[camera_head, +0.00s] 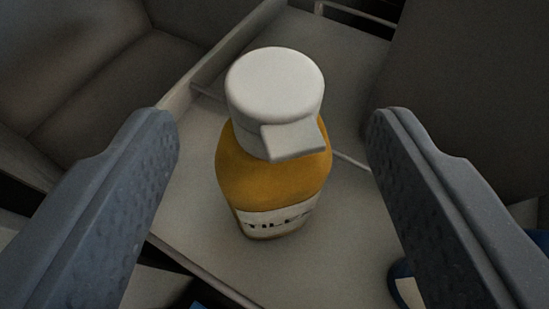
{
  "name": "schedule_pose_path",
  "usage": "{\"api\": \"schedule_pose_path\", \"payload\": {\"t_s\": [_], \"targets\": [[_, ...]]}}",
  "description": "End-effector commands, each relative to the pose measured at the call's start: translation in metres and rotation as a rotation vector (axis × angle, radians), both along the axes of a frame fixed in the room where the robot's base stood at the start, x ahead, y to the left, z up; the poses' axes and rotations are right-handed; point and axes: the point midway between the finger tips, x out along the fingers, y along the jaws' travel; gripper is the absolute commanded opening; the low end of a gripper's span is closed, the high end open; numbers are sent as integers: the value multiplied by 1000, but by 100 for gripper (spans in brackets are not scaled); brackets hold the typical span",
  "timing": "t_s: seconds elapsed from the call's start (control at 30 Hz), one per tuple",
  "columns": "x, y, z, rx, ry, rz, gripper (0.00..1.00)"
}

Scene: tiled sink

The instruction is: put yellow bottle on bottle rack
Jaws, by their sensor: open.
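The yellow bottle (272,178) stands upright on a pale grey surface in the middle of the head camera view. It has a white cap with a spout and a white label with dark letters near its base. My gripper (272,130) is open, with one grey finger on each side of the bottle in the picture. Clear gaps show between both fingers and the bottle, so neither touches it. I cannot make out a bottle rack.
The pale surface (345,245) has a raised edge at the left and a seam behind the bottle. Dark tiled panels (75,65) lie at upper left, and a dark block (465,95) stands at right. A blue and white item (408,288) is partly hidden behind the right finger.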

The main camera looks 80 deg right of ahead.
Motion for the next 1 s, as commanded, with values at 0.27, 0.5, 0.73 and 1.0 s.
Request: {"api": "schedule_pose_path", "payload": {"t_s": [0.27, 0.5, 0.73, 1.0], "targets": [[-10, 35, 15, 3, 1, 0, 58], [-13, 43, 18, 3, 0, -1, 58], [-13, 42, 18, 2, 0, -1, 58], [-13, 42, 27, 2, 0, -1, 58]]}}
